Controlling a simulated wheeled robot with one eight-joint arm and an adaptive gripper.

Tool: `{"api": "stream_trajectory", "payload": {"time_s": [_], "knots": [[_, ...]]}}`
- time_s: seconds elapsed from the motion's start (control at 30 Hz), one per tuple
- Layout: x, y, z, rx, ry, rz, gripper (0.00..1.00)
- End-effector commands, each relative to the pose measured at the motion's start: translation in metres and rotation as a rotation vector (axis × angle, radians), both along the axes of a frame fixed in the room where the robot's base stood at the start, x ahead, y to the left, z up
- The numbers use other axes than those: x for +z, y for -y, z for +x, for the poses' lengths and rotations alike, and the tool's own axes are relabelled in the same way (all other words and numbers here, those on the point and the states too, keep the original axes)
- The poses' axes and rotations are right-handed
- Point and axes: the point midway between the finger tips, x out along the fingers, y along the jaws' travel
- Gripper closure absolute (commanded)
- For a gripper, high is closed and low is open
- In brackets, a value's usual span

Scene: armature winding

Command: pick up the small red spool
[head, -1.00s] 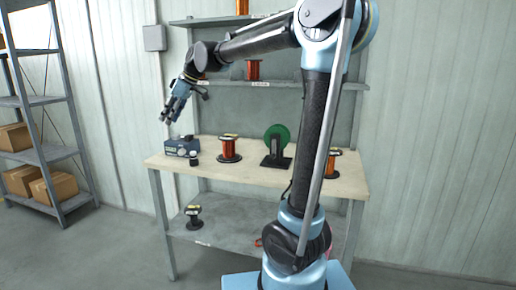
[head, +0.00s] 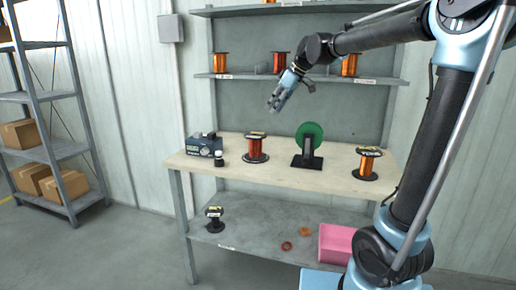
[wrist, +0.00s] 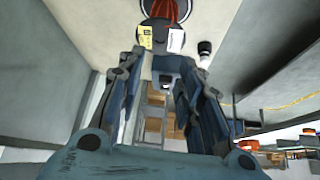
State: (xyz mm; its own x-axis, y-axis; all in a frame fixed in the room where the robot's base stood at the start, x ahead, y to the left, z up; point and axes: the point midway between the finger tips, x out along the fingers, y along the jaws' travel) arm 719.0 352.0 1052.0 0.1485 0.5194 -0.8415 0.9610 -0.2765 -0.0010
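A small red ring-like piece (head: 287,246), which may be the small red spool, lies on the lower shelf of the workbench; it is too small to be sure. A small orange piece (head: 305,231) lies just behind it. My gripper (head: 274,105) hangs high above the worktop, pointing down, well apart from both. In the wrist view my gripper's fingers (wrist: 157,70) are spread with nothing between them. A larger spool of red-copper wire (wrist: 170,12) shows beyond the fingertips. The small red piece is not identifiable in the wrist view.
On the worktop (head: 235,178) stand a blue device (head: 205,145), a copper spool (head: 255,149), a green reel on a black stand (head: 309,138) and another copper spool (head: 368,164). A pink bin (head: 336,243) and a dark spool (head: 214,218) are on the lower shelf. More spools line the upper shelf.

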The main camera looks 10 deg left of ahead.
Motion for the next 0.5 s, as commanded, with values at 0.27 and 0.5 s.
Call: {"api": "stream_trajectory", "payload": {"time_s": [0.27,0.5], "knots": [[0.000,-0.003,-0.001,0.004,0.000,0.000,0.30],[-0.020,-0.018,0.001,0.007,0.000,0.000,0.00]]}}
